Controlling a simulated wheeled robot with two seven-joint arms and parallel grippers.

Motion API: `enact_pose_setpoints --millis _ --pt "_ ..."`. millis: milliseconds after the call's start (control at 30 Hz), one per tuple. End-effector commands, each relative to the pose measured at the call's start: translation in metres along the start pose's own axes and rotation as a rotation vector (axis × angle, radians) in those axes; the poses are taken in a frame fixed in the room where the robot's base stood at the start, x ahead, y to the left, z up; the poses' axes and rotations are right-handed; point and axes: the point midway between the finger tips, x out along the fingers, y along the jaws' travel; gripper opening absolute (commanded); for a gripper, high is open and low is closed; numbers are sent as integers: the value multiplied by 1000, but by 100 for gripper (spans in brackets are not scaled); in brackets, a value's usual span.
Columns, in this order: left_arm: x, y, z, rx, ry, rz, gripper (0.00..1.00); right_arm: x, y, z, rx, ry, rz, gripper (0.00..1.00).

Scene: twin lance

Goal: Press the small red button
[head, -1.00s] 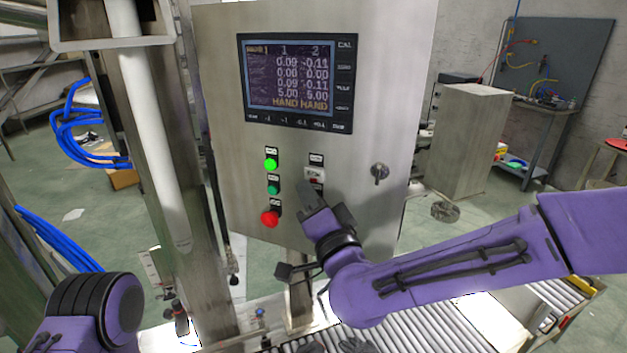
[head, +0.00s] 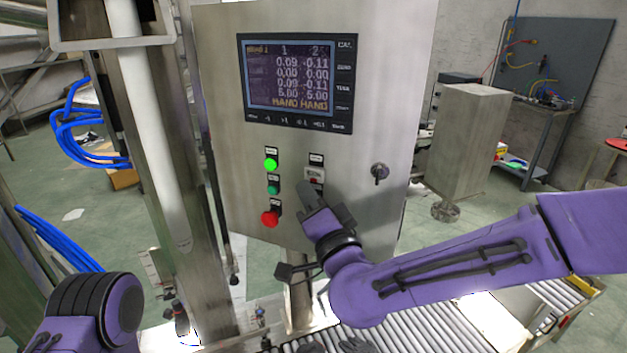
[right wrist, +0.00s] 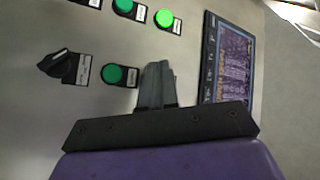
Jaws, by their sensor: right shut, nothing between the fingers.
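The grey control panel (head: 355,215) carries the buttons. A round red button (head: 270,218) sits low in its left column, under a lit green one (head: 271,164) and a darker green one (head: 274,188). My right gripper is shut and empty, close to the panel; contact cannot be told. In the right wrist view its fingers (right wrist: 155,84) lie beside a green button (right wrist: 113,74).
A display screen (head: 292,80) is above the buttons. A black key switch (head: 379,172) is to their right, and a black selector knob (right wrist: 62,65) shows in the right wrist view. A metal post (head: 165,150) stands left of the panel. A roller conveyor (head: 430,328) runs below.

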Motion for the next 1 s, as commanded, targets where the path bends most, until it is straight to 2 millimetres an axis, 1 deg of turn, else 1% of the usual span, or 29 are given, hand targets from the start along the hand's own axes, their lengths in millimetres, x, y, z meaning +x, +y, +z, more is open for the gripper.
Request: enact_pose_setpoints --millis 200,467,1000 --pt "0 0 0 0 0 0 43 0 0 0 0 0 0 0" --pt "2 0 1 0 0 0 43 6 4 -4 1 0 0 0" --pt "2 0 1 0 0 0 43 8 6 -6 0 0 0 0"
